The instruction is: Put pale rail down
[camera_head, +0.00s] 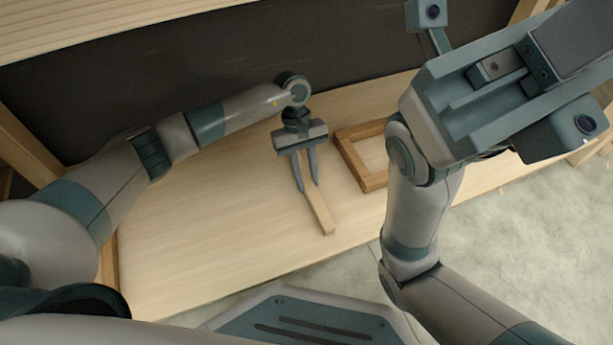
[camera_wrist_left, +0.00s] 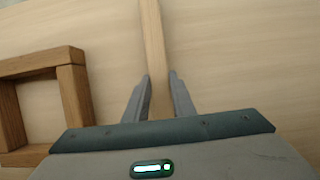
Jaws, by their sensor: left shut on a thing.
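The pale rail (camera_head: 320,212) is a narrow, light wooden bar, and it shows in the left wrist view (camera_wrist_left: 153,40). My left gripper (camera_head: 308,188) points down at the workbench with its fingers on either side of the rail, shut on it. In the left wrist view the left gripper's fingers (camera_wrist_left: 160,76) flank the rail, whose far end runs out of the top of the picture. Whether the rail touches the bench top is hard to tell. My right gripper (camera_head: 500,95) is large and close to the head camera, and its fingers cannot be made out.
A darker wooden frame (camera_head: 375,182) lies on the bench right of the rail, partly hidden by my right arm; it also shows in the left wrist view (camera_wrist_left: 72,95). The pale bench top (camera_head: 200,245) is clear left of the rail. A dark panel stands behind.

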